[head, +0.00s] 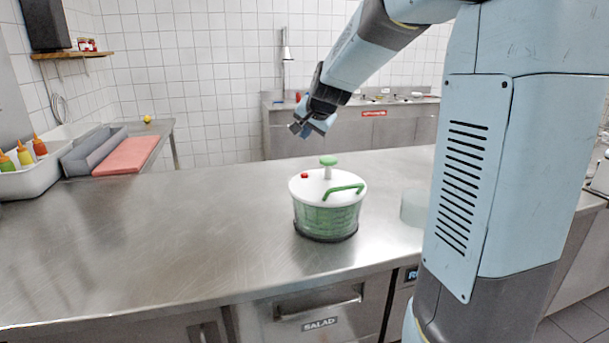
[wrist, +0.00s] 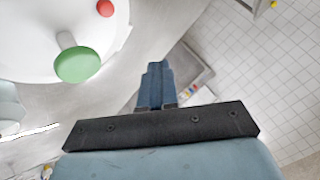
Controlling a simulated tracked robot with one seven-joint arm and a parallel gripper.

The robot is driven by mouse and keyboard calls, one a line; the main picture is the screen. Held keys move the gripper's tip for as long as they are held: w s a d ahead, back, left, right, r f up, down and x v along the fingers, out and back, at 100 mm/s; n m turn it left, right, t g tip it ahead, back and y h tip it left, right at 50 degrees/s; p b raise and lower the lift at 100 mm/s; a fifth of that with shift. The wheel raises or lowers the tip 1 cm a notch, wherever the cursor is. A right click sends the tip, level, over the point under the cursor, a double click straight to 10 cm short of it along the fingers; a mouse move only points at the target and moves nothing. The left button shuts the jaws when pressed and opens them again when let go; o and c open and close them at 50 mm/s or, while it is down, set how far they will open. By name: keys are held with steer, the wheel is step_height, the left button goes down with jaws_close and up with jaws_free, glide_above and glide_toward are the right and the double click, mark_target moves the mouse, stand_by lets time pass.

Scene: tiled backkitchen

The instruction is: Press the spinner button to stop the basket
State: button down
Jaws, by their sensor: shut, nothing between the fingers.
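The salad spinner (head: 326,212) stands upright on the steel counter, with a white lid and a see-through body showing green inside. A green knob (head: 328,161) stands up on a white stem from its lid. A small red button (head: 305,176) and a green handle (head: 345,190) are also on the lid. My gripper (head: 309,128) is shut and empty, in the air above the lid and apart from it. In the wrist view the shut fingers (wrist: 156,76) are right of the lid (wrist: 40,35), the green knob (wrist: 76,64) and the red button (wrist: 105,8).
The steel counter (head: 150,230) is clear left of the spinner. A clear round container (head: 413,207) stands right of it, close to my arm. A red board (head: 126,156), a grey tray (head: 93,152) and a white bin with sauce bottles (head: 40,177) are at the back left.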

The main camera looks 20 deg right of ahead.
mark_target(306, 175)
steer(key=shift+f, duration=4.4)
steer(key=shift+f, duration=0.15)
steer(key=shift+f, duration=0.2)
steer(key=shift+s+f, duration=0.1)
steer(key=shift+f, duration=0.4)
steer(key=shift+r, duration=0.95)
steer(key=shift+r, duration=2.5)
